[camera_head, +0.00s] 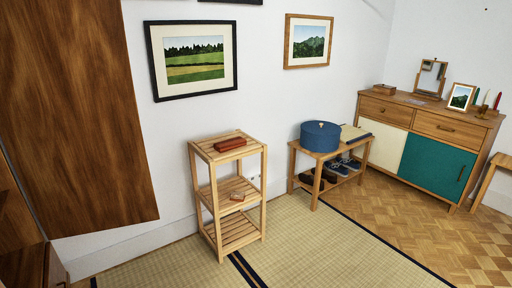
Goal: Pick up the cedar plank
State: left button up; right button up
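A slatted wooden shelf stand (206,205) stands against the white wall near the middle of the head view. A reddish-brown oblong thing (229,144) lies on its top. A small light-brown piece (237,196) lies on its middle shelf. I cannot tell for sure which of these, if either, is the cedar plank. Neither of my grippers is in view.
A low bench (296,161) to the right bears a round blue box (320,136) and has shoes on its lower shelf. A sideboard (436,127) stands further right. A large dark wood panel (85,110) fills the left. The tatami floor (330,245) in front is clear.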

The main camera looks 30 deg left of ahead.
aim_at(227, 145)
jog(key=z, duration=0.15)
jog(key=i, duration=2)
jog(key=u, duration=1.05)
jog(key=i, duration=1.1)
jog(key=u, duration=1.2)
